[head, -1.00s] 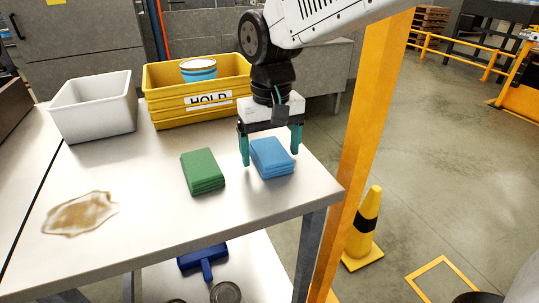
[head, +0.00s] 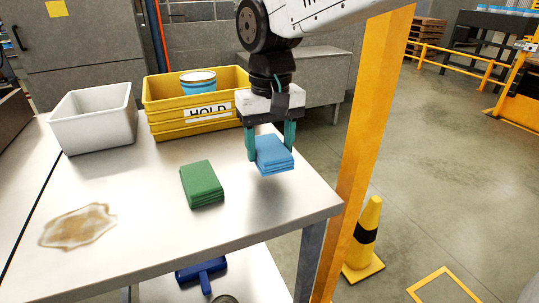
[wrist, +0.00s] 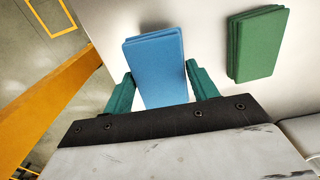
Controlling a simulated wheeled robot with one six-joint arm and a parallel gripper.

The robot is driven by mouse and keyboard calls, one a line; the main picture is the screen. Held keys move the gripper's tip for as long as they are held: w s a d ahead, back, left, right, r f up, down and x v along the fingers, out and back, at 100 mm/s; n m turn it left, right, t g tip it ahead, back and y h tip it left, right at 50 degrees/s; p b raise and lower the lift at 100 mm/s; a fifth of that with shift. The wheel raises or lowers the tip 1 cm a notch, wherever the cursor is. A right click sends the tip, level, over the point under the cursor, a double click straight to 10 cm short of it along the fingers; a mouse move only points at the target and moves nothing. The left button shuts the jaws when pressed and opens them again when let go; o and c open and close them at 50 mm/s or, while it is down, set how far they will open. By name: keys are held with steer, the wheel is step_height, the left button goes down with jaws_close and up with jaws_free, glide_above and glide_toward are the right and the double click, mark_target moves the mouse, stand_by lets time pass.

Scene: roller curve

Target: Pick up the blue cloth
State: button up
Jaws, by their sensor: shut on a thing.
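The blue cloth (head: 274,154) is a folded stack held between the teal fingers of my gripper (head: 270,142). In the head view it hangs a little above the table, with a shadow on the metal top below it. In the wrist view the blue cloth (wrist: 155,65) sits between the two fingers of my gripper (wrist: 160,88), its near end hidden by the gripper body. A folded green cloth (head: 202,184) lies on the table to the left, apart from the gripper; it also shows in the wrist view (wrist: 257,45).
On the table (head: 150,225) stand a white bin (head: 95,122) and a yellow HOLD crate (head: 165,122) with a blue can (head: 198,82) in it. A brown spill (head: 77,226) lies front left. A yellow post (head: 365,150) and a cone (head: 366,240) stand right of the table.

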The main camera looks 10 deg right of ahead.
steer(key=s+d, duration=0.2)
steer(key=s, duration=0.5)
steer(key=s+d+r, duration=0.1)
steer(key=s+d, duration=0.2)
steer(key=s, duration=0.5)
steer(key=shift+d+r, duration=0.15)
steer(key=shift+d, duration=0.1)
